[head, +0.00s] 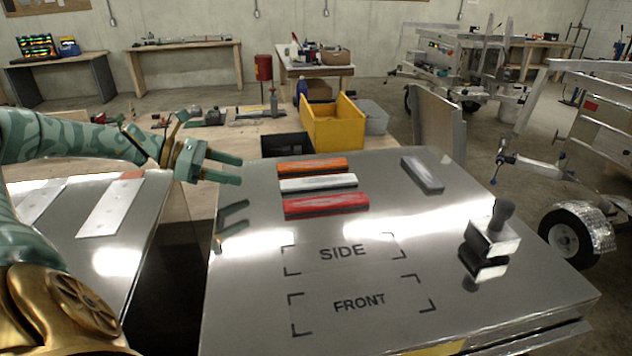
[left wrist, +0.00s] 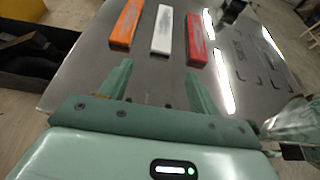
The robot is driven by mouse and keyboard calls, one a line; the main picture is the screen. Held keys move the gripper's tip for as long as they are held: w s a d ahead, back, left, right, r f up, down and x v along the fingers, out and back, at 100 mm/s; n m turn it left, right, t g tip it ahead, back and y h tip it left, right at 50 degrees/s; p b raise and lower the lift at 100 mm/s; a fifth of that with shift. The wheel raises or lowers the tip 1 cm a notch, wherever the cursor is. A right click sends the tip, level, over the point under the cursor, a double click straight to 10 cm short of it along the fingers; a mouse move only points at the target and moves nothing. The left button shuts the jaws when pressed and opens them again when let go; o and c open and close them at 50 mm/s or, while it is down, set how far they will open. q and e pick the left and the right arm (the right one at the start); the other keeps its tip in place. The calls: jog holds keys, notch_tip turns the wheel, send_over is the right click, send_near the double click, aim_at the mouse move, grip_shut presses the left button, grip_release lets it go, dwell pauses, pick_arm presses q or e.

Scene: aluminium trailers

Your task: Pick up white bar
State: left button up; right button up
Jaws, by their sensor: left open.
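The white bar (head: 318,183) lies on the shiny metal table between an orange bar (head: 312,166) behind it and a red bar (head: 326,202) in front. In the left wrist view the white bar (left wrist: 162,30) lies ahead of the fingers, between the orange bar (left wrist: 126,24) and the red bar (left wrist: 196,40). My left gripper (head: 240,170) is open and empty, above the table's left edge and left of the bars, apart from them. Its two fingers (left wrist: 158,85) also show in the left wrist view. My right gripper is not in view.
A grey bar (head: 422,174) lies at the back right of the metal table (head: 400,315). A block with a dark knob (head: 492,240) stands near the right edge. Marked areas SIDE and FRONT are bare. A yellow bin (head: 333,124) stands behind.

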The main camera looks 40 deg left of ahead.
pick_arm(q)
jog(key=b, duration=0.2)
send_near(298, 182)
jog(key=shift+w+d+f, duration=0.3)
jog(key=shift+w+f, duration=0.1)
jog(key=shift+f, duration=0.1)
jog(key=shift+w+d+f, duration=0.3)
jog(key=shift+w+f, duration=0.15)
jog(key=shift+f, duration=0.05)
jog(key=b+x, duration=0.1)
jog(key=x, duration=0.2)
jog(key=b+x, duration=0.1)
jog(key=shift+w+d+r+b, duration=0.1)
jog(key=shift+d+r+b, duration=0.1)
jog(key=shift+d+b, duration=0.1)
jog(key=shift+w+d+f, duration=0.1)
jog(key=shift+w+d, duration=0.15)
jog(key=shift+w, duration=0.25)
jog(key=shift+s, duration=0.1)
jog(key=shift+c, duration=0.3)
jog(key=c, duration=1)
